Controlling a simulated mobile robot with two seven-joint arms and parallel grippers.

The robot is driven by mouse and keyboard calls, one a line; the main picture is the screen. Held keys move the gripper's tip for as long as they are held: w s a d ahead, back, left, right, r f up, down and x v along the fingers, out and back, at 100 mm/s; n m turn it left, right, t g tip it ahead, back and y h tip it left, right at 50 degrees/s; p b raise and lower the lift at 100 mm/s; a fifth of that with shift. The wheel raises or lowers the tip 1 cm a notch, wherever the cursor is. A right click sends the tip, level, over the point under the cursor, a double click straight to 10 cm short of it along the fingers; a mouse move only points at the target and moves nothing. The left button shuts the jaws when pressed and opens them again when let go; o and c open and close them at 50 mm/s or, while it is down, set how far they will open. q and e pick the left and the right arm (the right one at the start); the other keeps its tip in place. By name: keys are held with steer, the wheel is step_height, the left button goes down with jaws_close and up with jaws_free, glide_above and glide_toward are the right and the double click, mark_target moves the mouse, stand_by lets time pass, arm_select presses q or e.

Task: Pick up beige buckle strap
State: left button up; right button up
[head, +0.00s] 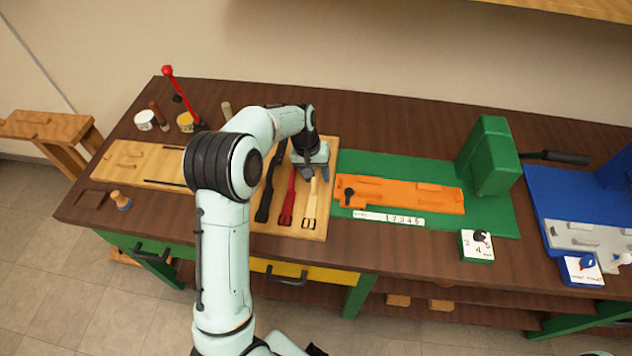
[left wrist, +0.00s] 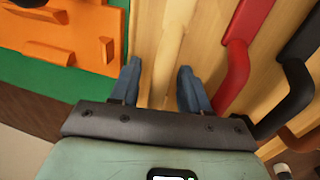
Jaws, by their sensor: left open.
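The beige buckle strap (head: 311,207) lies on a light wooden board (head: 290,229), at the right of a red strap (head: 287,203) and a black strap (head: 266,198). Its upper part is hidden by my left gripper (head: 314,174) in the head view. In the left wrist view, my left gripper (left wrist: 160,88) is open, with one blue-grey finger on each side of the beige strap (left wrist: 170,45). The strap is pale against the wood, and I cannot tell whether the fingers touch it. My right gripper is not in view.
A green mat (head: 490,217) with an orange fixture (head: 400,194) and a green press (head: 489,157) stands right of the board. The red strap (left wrist: 238,65) is close beside one finger. A red-knobbed lever (head: 178,90) stands at the back left.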

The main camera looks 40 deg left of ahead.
arm_select(q)
steer(key=shift+c, duration=0.3)
jaws_close()
steer(key=shift+r, duration=0.1)
